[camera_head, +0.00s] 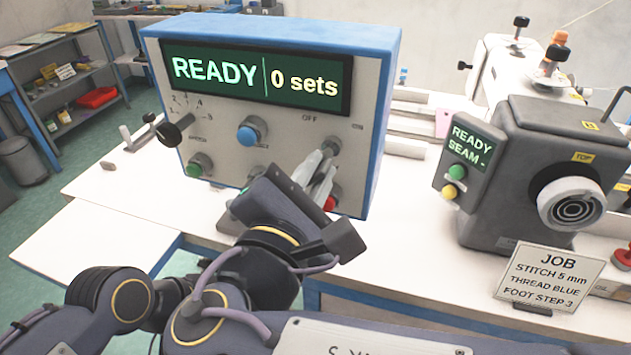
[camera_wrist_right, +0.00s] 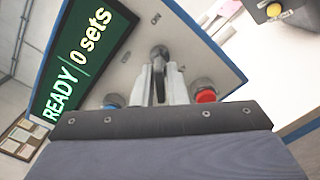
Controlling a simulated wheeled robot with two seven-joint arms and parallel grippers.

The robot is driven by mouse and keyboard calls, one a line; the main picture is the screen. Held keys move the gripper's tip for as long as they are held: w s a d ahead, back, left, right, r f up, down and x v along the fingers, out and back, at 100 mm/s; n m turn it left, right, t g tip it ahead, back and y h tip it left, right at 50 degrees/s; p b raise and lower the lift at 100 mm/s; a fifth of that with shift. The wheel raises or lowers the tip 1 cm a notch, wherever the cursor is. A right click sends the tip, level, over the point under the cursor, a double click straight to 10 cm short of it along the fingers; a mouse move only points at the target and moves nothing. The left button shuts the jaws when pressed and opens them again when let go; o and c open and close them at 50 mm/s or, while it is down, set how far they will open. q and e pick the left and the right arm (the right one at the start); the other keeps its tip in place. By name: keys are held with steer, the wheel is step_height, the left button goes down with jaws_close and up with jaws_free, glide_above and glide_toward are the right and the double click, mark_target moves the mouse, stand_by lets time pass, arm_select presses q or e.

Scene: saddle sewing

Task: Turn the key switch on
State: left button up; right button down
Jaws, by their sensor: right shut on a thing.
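The control box (camera_head: 365,90) with blue edges stands on the white table. Its green display (camera_head: 255,78) reads "READY 0 sets". The key switch (camera_head: 331,145) is at the right of its panel, between the labels OFF and ON. My right gripper (camera_head: 322,165) points at the panel with its pale fingers at the switch. In the right wrist view the switch's round collar (camera_wrist_right: 159,52) shows just beyond the fingers (camera_wrist_right: 160,82), which are shut on the dark key between them. The fingers hide most of the key, so I cannot tell its angle. My left gripper is not in view.
A red button (camera_head: 330,203) sits just below the fingers, partly hidden. A blue button (camera_head: 246,135), a green button (camera_head: 194,169) and a black knob (camera_head: 176,130) are further left. A grey machine (camera_head: 530,160) and a job card (camera_head: 548,277) stand to the right.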

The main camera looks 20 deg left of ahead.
stand_by(0.5)
steer(key=c, duration=1.6)
jaws_free()
steer(key=shift+o, duration=0.2)
steer(key=s, duration=0.8)
steer(key=shift+a, duration=0.25)
